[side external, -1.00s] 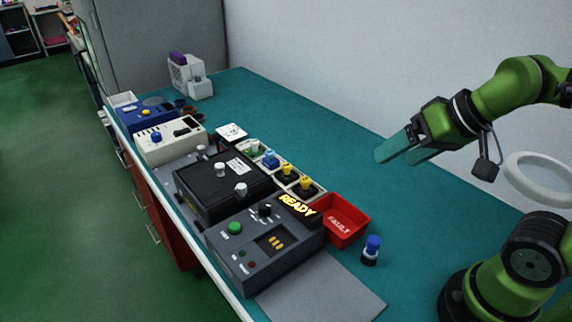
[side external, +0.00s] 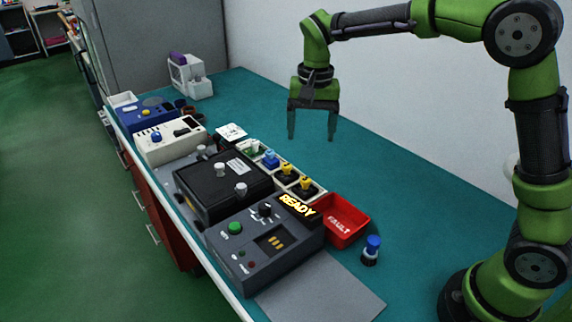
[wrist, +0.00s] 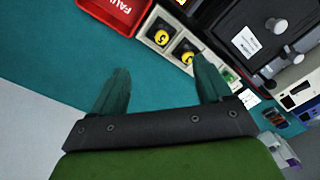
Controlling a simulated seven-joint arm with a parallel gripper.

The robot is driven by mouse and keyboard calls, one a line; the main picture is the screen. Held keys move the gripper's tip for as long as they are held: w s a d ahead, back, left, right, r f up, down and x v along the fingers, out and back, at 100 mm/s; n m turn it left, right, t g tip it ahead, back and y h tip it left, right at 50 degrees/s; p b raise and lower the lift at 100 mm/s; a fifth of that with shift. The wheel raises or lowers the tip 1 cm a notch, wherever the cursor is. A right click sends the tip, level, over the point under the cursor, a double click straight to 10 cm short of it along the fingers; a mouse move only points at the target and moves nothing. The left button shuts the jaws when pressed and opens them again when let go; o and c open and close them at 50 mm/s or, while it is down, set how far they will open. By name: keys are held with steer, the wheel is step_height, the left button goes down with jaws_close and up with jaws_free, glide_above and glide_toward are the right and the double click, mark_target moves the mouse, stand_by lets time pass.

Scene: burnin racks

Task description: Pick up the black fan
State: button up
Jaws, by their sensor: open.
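Two black square parts with yellow tops, which look like fans, sit in a white tray; in the side view one is the nearer part (side external: 309,192) and one the farther part (side external: 286,177). In the wrist view they are the left part (wrist: 158,36) and the right part (wrist: 184,52). I cannot tell which is the task's black fan. My gripper (side external: 312,138) points down, open and empty, above the teal bench behind the tray. In the wrist view my gripper (wrist: 160,75) has its fingers spread wide, with bare bench between them and the parts beyond.
A red FAULT bin (side external: 345,222) stands beside the tray, with a blue-topped part (side external: 371,250) near it. A grey panel box showing READY (side external: 262,245) and a black case (side external: 220,185) stand in front. The teal bench (side external: 400,185) is clear behind the tray.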

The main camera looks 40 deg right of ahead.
steer(key=r, duration=0.1)
steer(key=m, duration=0.2)
glide_above(306, 179)
step_height(306, 179, down, 10)
steer(key=shift+s+d, duration=0.15)
steer(key=shift+w+f, duration=0.2)
steer(key=shift+f, duration=2.9)
steer(key=c, duration=0.7)
